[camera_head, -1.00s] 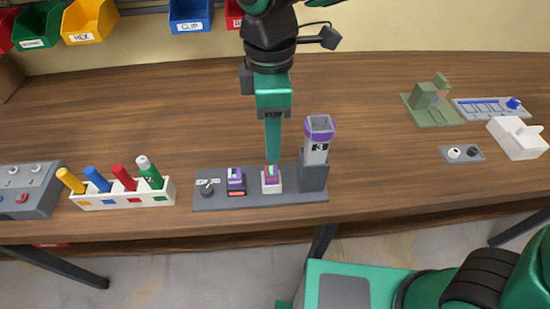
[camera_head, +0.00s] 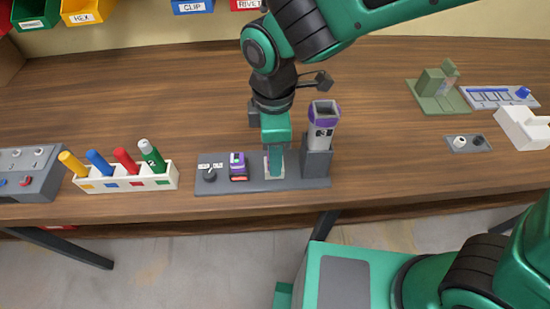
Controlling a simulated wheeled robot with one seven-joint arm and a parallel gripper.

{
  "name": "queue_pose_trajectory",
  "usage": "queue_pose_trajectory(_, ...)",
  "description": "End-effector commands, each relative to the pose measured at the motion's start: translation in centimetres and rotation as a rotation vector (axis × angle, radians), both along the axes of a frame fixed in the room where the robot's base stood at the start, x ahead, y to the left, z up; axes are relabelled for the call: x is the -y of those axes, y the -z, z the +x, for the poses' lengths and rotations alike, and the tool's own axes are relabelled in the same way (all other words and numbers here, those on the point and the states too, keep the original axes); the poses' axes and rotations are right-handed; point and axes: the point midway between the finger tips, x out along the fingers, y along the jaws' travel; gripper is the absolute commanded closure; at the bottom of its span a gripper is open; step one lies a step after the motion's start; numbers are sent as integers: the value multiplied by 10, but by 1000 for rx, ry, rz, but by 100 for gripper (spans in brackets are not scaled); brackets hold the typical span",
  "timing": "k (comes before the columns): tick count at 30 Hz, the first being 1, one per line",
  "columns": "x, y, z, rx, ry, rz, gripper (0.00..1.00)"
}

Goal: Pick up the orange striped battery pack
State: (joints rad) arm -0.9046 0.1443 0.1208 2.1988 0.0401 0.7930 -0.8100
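My gripper (camera_head: 275,165) points down over the right part of a grey base plate (camera_head: 210,187), between a purple-topped pack and an upright grey tool. Its fingers reach down to the spot where a pack with an orange stripe stood on a pale socket. That pack is now hidden behind the fingers. I cannot see whether the fingers are open or shut on it. A purple-topped pack (camera_head: 237,160) sits in the slot to the left, above a small red-orange display (camera_head: 239,178).
The upright tool (camera_head: 322,125) with a purple collar stands in a dark holder (camera_head: 316,162) close right of my gripper. A black knob (camera_head: 210,175) is on the plate's left. A white rack (camera_head: 125,182) of coloured cylinders stands further left.

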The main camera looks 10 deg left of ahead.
Motion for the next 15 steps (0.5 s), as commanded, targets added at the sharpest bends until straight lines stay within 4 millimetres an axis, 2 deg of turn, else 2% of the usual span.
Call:
queue_pose_trajectory(8, 0, 5, 0, 1, 0, 1, 55)
queue_pose_trajectory(9, 0, 5, 0, 1, 0, 1, 57)
queue_pose_trajectory(14, 0, 5, 0, 1, 0, 1, 95)
queue_pose_trajectory(15, 0, 5, 0, 1, 0, 1, 95)
